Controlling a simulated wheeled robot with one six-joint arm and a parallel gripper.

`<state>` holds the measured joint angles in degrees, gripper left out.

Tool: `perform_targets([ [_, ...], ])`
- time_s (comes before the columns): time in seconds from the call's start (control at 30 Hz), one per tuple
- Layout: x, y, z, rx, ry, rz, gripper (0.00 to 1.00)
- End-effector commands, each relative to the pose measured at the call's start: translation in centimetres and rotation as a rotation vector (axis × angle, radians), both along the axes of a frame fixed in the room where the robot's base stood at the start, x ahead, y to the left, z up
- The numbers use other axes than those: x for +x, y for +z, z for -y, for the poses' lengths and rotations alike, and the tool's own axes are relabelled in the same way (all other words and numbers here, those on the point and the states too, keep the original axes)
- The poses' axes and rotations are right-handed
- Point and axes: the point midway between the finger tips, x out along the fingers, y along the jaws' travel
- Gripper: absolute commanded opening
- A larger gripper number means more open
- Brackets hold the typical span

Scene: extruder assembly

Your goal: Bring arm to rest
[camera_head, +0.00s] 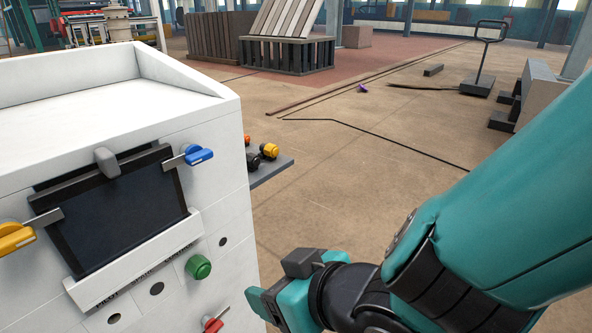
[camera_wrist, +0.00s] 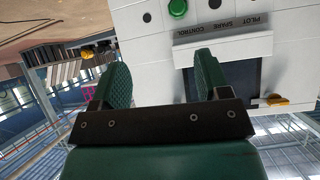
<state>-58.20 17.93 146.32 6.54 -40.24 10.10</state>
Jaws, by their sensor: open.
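My gripper shows in the wrist view (camera_wrist: 160,82) with its two green fingers spread apart and nothing between them. My teal arm comes in from the right edge and partly hides the floor. In the wrist view the cabinet (camera_wrist: 160,20) lies beyond the fingers.
The cabinet carries a dark screen (camera_head: 115,215), a blue handle (camera_head: 198,155), a yellow handle (camera_head: 14,238), a green knob (camera_head: 198,267) and a red handle (camera_head: 214,324). A grey side shelf (camera_head: 275,170) juts out to its right. Open floor lies beyond; a cart (camera_head: 478,85) stands far right.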

Motion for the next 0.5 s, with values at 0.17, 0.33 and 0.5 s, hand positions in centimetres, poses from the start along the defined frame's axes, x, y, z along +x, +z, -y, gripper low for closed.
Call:
perform_targets([
  [0.17, 1.8, 5.4, 6.5, -0.1, -0.154, -0.246, 0.69],
  [0.33, -0.6, 10.6, 12.6, -0.201, -0.179, -0.494, 0.69],
  [0.5, -4.2, 14.5, 16.8, -0.29, -0.136, -0.644, 0.69],
])
